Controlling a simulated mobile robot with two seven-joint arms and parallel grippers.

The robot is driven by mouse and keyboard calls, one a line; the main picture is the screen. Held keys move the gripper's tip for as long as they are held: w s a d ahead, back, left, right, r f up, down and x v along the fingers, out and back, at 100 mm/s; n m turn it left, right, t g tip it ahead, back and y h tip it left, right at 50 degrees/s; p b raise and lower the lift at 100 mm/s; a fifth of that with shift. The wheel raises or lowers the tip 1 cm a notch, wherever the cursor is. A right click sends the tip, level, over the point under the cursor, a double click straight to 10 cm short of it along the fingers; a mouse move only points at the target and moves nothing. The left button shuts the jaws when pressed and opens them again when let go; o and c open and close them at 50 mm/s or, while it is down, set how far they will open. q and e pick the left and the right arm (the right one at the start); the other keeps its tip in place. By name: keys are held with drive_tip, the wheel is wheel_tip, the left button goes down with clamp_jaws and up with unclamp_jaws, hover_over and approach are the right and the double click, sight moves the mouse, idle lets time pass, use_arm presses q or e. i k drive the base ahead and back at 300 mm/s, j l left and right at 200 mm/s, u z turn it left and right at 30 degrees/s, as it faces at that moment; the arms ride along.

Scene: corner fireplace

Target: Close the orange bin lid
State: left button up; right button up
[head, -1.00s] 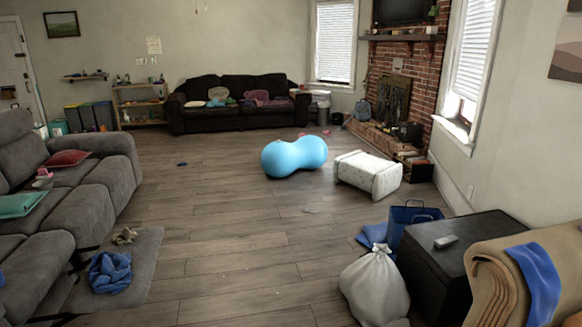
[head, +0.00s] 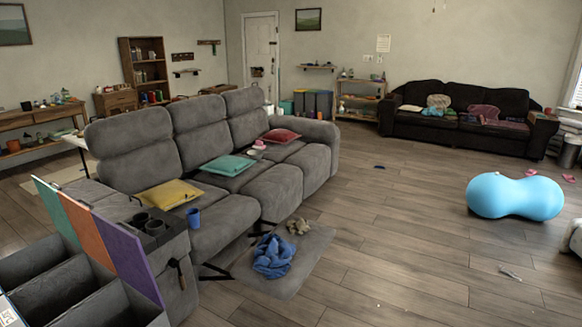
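An orange lid (head: 90,237) stands raised, tilted up and back, at the lower left. It is between a green lid (head: 55,212) and a purple lid (head: 127,259), which are raised too. In front of the lids is a grey bin unit (head: 102,306) with open compartments, cut off by the left and bottom edges. The compartment in line with the orange lid shows only in part, and its floor is dark. Neither of my grippers is in view.
A grey reclining sofa (head: 160,150) stands right behind the bins. A grey mat (head: 312,250) with a blue cloth (head: 272,257) lies before the sofa. Wooden floor is open in the middle and lower right, up to a blue peanut ball (head: 515,196).

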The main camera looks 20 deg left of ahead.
sight(81, 219)
drive_tip(key=i+l+u, duration=0.15)
drive_tip(key=u, duration=0.3)
drive_tip(key=i+l+u, duration=0.25)
drive_tip(key=u, duration=0.15)
drive_tip(key=i+l+u, duration=0.3)
drive_tip(key=u, duration=0.15)
drive_tip(key=i+l+u, duration=0.1)
drive_tip(key=l+u, duration=0.3)
drive_tip(key=i+l+u, duration=0.1)
drive_tip(key=l+u, duration=0.65)
drive_tip(key=l, duration=0.15)
drive_tip(key=l+u, duration=0.35)
drive_tip(key=l, duration=0.15)
drive_tip(key=l+u, duration=0.15)
drive_tip(key=l, duration=0.3)
drive_tip(key=k+l+u, duration=0.1)
drive_tip(key=l, duration=0.35)
drive_tip(key=k+l, duration=0.05)
